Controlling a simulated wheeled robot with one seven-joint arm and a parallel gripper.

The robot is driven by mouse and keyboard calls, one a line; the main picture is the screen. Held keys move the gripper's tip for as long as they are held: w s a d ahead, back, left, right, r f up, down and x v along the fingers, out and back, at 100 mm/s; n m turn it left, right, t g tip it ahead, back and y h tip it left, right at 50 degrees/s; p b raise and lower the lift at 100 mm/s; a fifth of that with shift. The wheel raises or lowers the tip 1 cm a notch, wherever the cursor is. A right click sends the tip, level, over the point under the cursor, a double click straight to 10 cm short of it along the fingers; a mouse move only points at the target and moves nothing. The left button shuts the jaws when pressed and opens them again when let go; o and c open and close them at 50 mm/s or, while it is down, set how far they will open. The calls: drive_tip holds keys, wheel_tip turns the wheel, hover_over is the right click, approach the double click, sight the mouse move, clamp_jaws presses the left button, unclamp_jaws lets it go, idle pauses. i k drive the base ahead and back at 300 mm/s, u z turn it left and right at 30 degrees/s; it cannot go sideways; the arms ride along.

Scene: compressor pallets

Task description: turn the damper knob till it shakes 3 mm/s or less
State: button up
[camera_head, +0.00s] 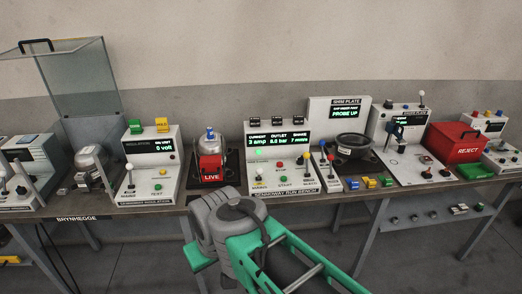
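The run bench (285,168) stands at the middle of the table. A green lamp glows below the display. Left of it a silver domed compressor (211,148) with a blue top carries a red LIVE sign (210,169). I cannot make out which part is the damper knob. My grey and green arm fills the lower middle, in front of the run bench. My gripper's fingers do not show.
The shim plate station (338,107) reads PROBE UP, with a dark round part (355,146) before it. A red reject bin (455,143) stands right. A meter reading 0 volt (150,161) and a clear raised cover (75,85) are left. The tabletop is crowded.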

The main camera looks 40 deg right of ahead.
sight(299, 160)
drive_tip(key=u, duration=0.25)
drive_tip(key=i, duration=0.85)
drive_tip(key=z, duration=0.75)
drive_tip(key=i, duration=0.55)
drive_tip(key=z, duration=0.5)
